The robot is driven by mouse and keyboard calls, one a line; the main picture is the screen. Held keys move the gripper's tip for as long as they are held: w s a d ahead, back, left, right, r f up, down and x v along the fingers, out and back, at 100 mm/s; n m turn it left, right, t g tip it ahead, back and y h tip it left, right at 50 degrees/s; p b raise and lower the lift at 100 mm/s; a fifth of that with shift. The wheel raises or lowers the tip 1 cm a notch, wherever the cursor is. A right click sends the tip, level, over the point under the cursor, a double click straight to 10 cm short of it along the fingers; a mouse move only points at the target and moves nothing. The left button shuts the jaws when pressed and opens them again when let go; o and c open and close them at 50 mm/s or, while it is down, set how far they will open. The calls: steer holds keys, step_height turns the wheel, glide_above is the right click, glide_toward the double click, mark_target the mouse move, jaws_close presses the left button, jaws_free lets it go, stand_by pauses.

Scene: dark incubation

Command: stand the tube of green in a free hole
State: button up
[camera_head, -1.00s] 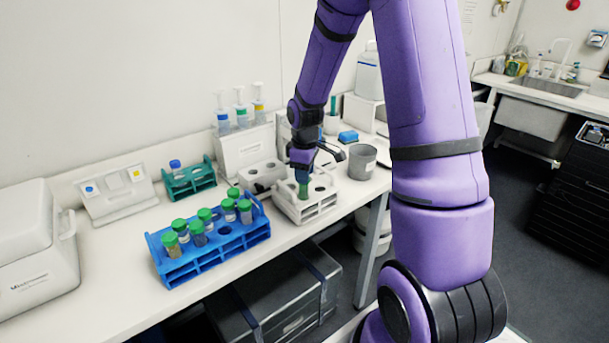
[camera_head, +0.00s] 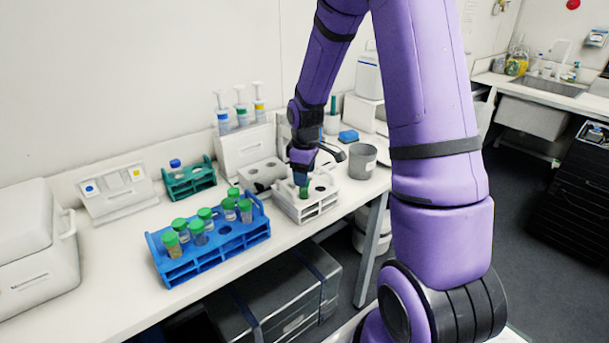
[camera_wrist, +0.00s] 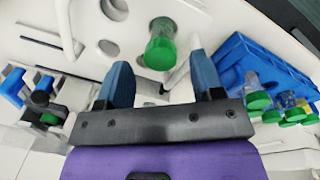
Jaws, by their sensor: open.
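The tube of green (camera_head: 303,191), with a green cap, stands in a hole of the white rack (camera_head: 318,211). In the wrist view the tube (camera_wrist: 160,50) shows cap towards me, its body reaching down to the white rack (camera_wrist: 85,20). My gripper (camera_head: 302,172) is just above it, pointing down. In the wrist view my gripper (camera_wrist: 160,62) is open, with one finger on each side of the cap and gaps between. Other holes of the white rack are empty. The tube's lower end is hidden inside the rack.
A blue rack (camera_head: 218,259) with several green-capped tubes stands to the left. A teal rack (camera_head: 190,184) with one blue-capped tube is behind it. A grey cup (camera_head: 362,161) stands close on the right. The bench front edge is near the white rack.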

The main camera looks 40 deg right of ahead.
step_height(320, 180, up, 12)
steer(key=f, duration=0.1)
steer(key=s+a+r+m+t, duration=0.2)
steer(key=s+a+r+m, duration=0.2)
steer(key=s+a+r, duration=0.65)
steer(key=s+a+r+m+t, duration=0.1)
steer(key=s+r, duration=0.1)
steer(key=s, duration=0.6)
steer(key=s+a+r+m+t, duration=0.1)
steer(key=s+r+m, duration=0.1)
steer(key=s, duration=0.5)
steer(key=shift+s+a+r, duration=0.3)
steer(key=shift+s+r, duration=0.05)
steer(key=shift+r, duration=0.1)
